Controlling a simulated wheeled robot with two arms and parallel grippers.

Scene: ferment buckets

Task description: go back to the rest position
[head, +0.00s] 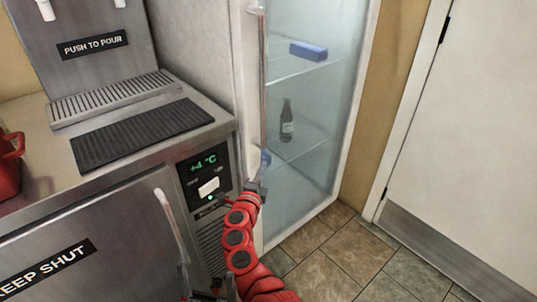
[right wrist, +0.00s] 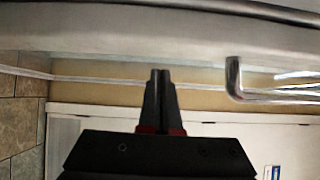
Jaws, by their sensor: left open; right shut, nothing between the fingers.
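My right gripper (head: 257,187) is at the end of the red arm, by the lower end of the glass-door fridge's handle (head: 263,90). In the right wrist view its two black fingers (right wrist: 160,76) are together with nothing between them. The lower end of the handle (right wrist: 234,78) shows to the right of the fingertips there, apart from them in the picture. My left gripper (head: 200,292) is open at the bottom edge of the head view, in front of the steel cabinet; much of it is cut off.
The steel counter has a control panel (head: 205,180) and a cabinet handle (head: 172,228) close to my grippers. The glass-door fridge (head: 335,110) holds a dark bottle (head: 287,122) and a blue box (head: 308,50). A white door (head: 470,130) stands right. Tiled floor (head: 345,255) is clear.

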